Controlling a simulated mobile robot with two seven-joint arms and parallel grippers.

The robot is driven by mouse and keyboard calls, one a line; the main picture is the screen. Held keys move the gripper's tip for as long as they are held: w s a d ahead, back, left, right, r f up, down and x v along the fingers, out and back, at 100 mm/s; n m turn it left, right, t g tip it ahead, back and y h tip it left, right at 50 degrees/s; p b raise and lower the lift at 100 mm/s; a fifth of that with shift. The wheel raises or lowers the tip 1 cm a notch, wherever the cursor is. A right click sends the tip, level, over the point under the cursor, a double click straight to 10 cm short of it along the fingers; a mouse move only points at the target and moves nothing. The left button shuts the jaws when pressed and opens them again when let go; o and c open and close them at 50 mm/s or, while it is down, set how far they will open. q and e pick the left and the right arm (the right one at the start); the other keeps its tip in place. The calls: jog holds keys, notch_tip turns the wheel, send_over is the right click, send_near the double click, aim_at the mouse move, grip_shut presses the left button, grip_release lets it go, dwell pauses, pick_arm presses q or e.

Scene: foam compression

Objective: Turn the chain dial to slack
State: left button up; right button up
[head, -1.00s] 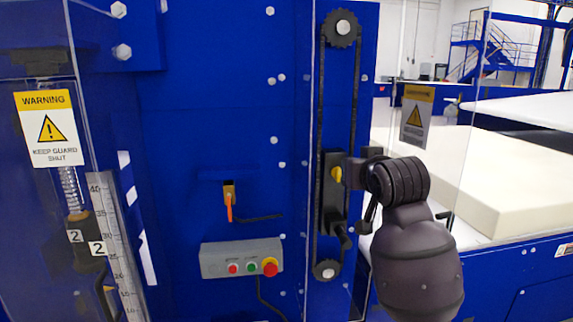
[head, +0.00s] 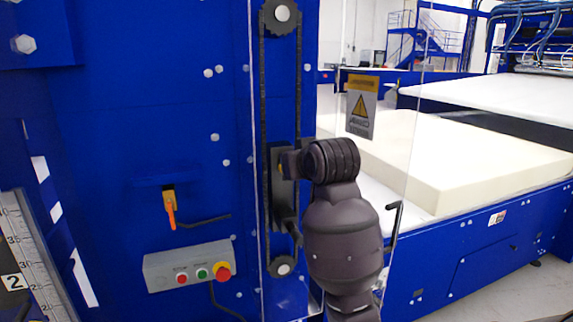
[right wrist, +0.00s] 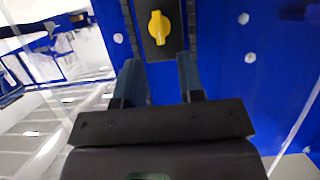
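The chain dial (right wrist: 160,27) is a yellow knob on a black plate between two chain runs. In the right wrist view its raised grip runs roughly up and down the picture. In the head view only a sliver of yellow shows, as my right gripper (head: 290,163) covers most of it. The dial's box (head: 282,200) is black and sits on the chain (head: 264,130). In the right wrist view my right gripper (right wrist: 161,75) is open, its two fingers apart and empty, with the dial just beyond the tips. My left gripper is not in view.
A grey button box (head: 187,266) and an orange-handled switch (head: 170,205) are on the blue panel at left. A clear guard with a warning sign (head: 361,106) stands right of my arm. A pale foam block (head: 440,165) lies behind it. Sprockets (head: 281,14) end the chain.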

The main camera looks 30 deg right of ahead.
jog(key=shift+x, duration=2.6)
grip_shut()
